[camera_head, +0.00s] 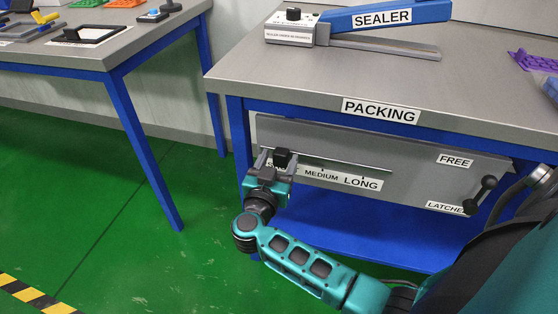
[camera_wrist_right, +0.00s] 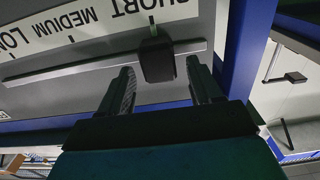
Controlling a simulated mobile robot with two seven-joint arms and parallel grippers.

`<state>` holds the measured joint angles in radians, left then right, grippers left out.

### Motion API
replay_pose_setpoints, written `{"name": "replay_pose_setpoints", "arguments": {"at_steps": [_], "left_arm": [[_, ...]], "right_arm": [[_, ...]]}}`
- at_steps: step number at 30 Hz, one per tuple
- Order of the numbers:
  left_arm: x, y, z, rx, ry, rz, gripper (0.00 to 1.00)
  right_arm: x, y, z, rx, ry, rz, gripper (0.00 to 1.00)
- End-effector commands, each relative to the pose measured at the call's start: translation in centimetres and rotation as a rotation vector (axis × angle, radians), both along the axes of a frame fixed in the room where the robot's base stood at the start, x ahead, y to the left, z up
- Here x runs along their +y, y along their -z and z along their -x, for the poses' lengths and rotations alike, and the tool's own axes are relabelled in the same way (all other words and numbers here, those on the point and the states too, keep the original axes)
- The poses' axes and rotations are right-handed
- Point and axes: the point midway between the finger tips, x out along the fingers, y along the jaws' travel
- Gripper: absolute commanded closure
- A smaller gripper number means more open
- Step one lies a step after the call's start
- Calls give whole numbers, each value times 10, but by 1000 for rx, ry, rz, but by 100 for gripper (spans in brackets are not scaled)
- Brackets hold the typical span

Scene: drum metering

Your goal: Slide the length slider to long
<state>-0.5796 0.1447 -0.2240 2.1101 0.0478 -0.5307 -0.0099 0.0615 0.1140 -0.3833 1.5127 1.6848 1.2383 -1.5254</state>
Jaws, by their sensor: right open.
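The length slider's black knob (camera_head: 282,157) sits on a thin metal rail (camera_head: 345,162) on the grey panel under the packing bench. It stands at the SHORT end; a label strip (camera_head: 322,176) reads MEDIUM and LONG to its right. The wrist view shows the knob (camera_wrist_right: 157,62) beside the word SHORT, with LONG at the left. My right gripper (camera_head: 276,163) is open at the knob. In the wrist view the fingers of the right gripper (camera_wrist_right: 160,78) stand on either side of the knob, with visible gaps. My left gripper is not in view.
A black lever (camera_head: 478,194) sits at the panel's right, between FREE and LATCHED labels. The blue SEALER (camera_head: 385,17) stands on the packing bench (camera_head: 300,70). A blue bench leg (camera_head: 240,150) is just left of the panel. Another table (camera_head: 110,50) is at left.

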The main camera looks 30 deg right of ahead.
Motion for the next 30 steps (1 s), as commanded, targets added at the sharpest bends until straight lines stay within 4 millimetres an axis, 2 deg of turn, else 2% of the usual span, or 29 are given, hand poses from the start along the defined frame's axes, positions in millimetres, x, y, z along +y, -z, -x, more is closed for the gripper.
{"name": "replay_pose_setpoints", "arguments": {"at_steps": [5,25,30], "left_arm": [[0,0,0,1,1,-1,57],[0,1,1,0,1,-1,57],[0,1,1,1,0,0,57]], "right_arm": [[0,0,0,0,0,0,36],[0,0,0,0,0,0,99],[0,0,0,0,0,0,100]]}}
